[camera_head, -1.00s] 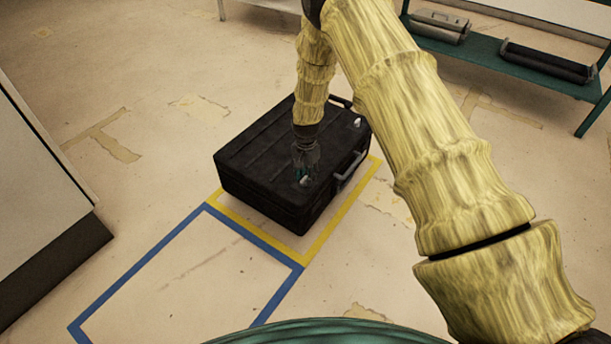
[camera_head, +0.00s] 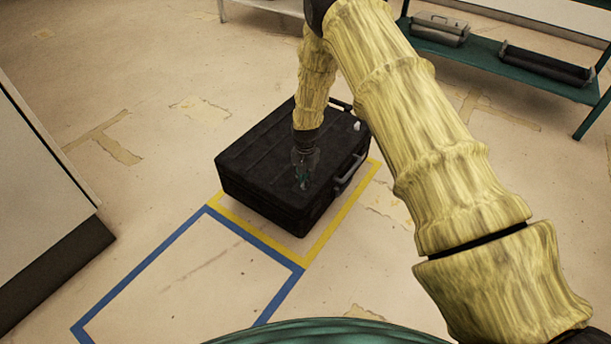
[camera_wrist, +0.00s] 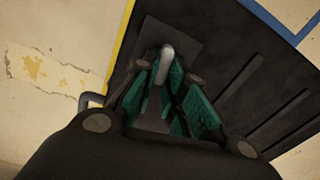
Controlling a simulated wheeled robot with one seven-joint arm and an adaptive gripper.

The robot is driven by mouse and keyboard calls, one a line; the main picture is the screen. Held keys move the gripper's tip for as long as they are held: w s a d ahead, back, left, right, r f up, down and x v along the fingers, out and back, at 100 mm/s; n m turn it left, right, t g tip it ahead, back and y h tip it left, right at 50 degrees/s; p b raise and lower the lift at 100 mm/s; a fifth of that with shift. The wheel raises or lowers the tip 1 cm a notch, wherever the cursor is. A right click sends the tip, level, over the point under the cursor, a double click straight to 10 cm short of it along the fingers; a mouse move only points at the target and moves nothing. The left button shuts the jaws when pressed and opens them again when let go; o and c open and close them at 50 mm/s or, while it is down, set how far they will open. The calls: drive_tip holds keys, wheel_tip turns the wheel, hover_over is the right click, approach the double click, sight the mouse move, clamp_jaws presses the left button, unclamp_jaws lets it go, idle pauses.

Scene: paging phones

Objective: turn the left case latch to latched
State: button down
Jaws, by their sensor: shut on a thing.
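The black case (camera_head: 255,150) lies flat on the floor with its grey handle (camera_head: 350,170) on the right side. My gripper (camera_head: 303,180) points down at the near right part of the lid. In the wrist view, my gripper (camera_wrist: 172,95) has its teal fingers closed around a pale grey latch knob (camera_wrist: 167,58), whose rounded end shows beyond the fingertips. The knob sits on a dark plate (camera_wrist: 150,45) on the lid. The fingers hide much of the latch, so its exact angle is hard to tell. A second pale latch (camera_head: 358,124) sits near the far right corner.
Yellow tape (camera_head: 333,225) borders the case and an empty blue-taped area (camera_head: 190,275) lies in front. A white cabinet (camera_head: 35,170) stands at left. The floor between is clear.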

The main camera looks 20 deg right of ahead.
drive_tip(key=n+p, duration=0.3)
drive_tip(key=n, duration=0.1)
drive_tip(key=shift+a+r+p, duration=0.15)
drive_tip(key=shift+r+p, duration=0.05)
drive_tip(key=shift+p, duration=0.15)
drive_tip(key=n+p, duration=0.1)
drive_tip(key=n, duration=0.1)
drive_tip(key=n+p, duration=0.1)
drive_tip(key=n, duration=0.1)
drive_tip(key=shift+w+a+f, duration=0.1)
drive_tip(key=shift+a, duration=0.1)
drive_tip(key=n+p, duration=0.1)
drive_tip(key=n, duration=0.3)
drive_tip(key=shift+a+n+p, duration=0.2)
drive_tip(key=shift+n+p, duration=0.1)
drive_tip(key=shift+p, duration=0.05)
drive_tip(key=shift+a+f+n+p, duration=0.1)
drive_tip(key=shift+n+p, duration=0.3)
drive_tip(key=shift+n, duration=1.4)
drive_tip(key=c, duration=1.5)
unclamp_jaws()
drive_tip(key=shift+a, duration=0.1)
